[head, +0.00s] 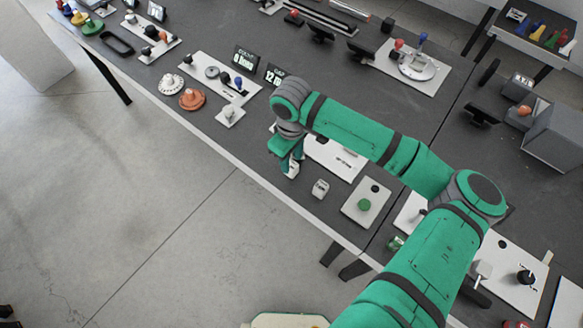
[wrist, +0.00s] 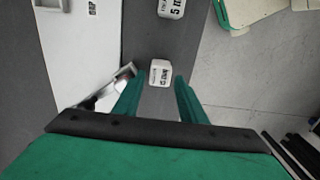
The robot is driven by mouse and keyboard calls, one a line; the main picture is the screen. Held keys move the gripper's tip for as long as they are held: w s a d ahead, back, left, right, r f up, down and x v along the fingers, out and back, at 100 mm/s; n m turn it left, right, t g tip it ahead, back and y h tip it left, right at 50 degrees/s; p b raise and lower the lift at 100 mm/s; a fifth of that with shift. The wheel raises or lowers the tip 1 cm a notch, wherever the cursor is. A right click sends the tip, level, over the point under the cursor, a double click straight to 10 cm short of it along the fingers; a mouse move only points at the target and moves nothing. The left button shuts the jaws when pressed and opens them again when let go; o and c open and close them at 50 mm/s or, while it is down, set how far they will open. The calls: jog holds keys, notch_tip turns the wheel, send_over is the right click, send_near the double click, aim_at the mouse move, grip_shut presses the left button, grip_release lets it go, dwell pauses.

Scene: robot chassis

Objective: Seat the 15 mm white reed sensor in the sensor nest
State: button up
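My gripper (head: 289,160) points down near the table's front edge. In the wrist view its two green fingers (wrist: 158,80) stand apart, with a white block (wrist: 160,73) showing between their tips and gaps on both sides. The same white block (head: 292,170) shows under the gripper in the head view. A second white block (head: 320,188) stands to its right; it also shows at the top of the wrist view (wrist: 172,8), its label partly cut off. I cannot read which block is 15 mm. A white plate (head: 335,158) lies beside them, partly hidden by my arm; I cannot clearly pick out the nest.
A plate with a green button (head: 364,205) lies to the right of the blocks. A small white plate with a knob (head: 230,115) and an orange disc (head: 192,99) are to the left. A grey bracket (wrist: 50,5) and a tilted metallic piece (wrist: 112,88) show in the wrist view.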

aim_at(292, 165)
jog(key=shift+f, duration=1.5)
jog(key=shift+c, duration=0.4)
jog(key=c, duration=0.8)
jog(key=shift+r, duration=0.15)
